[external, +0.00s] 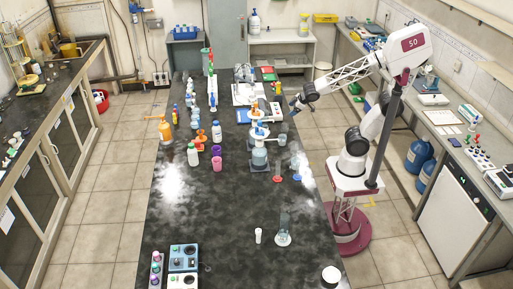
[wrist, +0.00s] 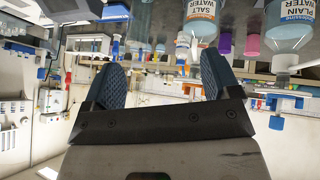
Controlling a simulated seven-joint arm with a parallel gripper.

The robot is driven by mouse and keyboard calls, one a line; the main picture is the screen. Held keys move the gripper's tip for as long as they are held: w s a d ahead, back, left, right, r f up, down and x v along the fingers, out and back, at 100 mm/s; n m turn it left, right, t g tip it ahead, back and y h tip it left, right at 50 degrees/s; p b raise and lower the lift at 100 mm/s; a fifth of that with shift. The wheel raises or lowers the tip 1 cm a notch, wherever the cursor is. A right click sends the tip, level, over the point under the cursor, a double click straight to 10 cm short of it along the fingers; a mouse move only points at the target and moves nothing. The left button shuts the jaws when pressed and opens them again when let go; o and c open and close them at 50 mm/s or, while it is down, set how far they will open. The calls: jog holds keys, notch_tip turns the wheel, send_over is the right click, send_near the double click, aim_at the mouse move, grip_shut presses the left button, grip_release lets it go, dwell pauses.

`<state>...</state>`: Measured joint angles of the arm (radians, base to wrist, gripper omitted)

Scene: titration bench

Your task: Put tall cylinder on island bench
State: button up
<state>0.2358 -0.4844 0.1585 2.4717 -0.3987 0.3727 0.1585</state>
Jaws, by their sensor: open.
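The island bench (external: 200,230) is the long dark table in the middle of the external view. A tall clear cylinder (external: 284,225) on a round clear base stands upright near its right front part. Two thinner clear cylinders, one with a red base (external: 277,178) and one with a blue base (external: 297,180), stand further back near the right edge. I cannot tell which is the task's tall cylinder. My gripper (external: 296,107) is above the bench's right edge, apart from all of these. In the wrist view my gripper (wrist: 163,75) has its fingers spread with nothing between them.
A burette stand with a flask (external: 259,157) and several bottles and cups, including a magenta cup (external: 217,164), crowd the mid-bench. A small white cup (external: 258,236) stands left of the clear cylinder. Control boxes (external: 183,258) sit front left. In the inverted wrist view, a salt water bottle (wrist: 200,20) shows.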

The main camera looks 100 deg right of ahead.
jog(key=s+a+r+g+y, duration=0.1)
jog(key=s+a+g+y, duration=0.2)
jog(key=s+a, duration=0.9)
jog(key=shift+s+a+r+n+g, duration=0.2)
jog(key=shift+r+n+g, duration=0.15)
jog(key=shift+g, duration=0.25)
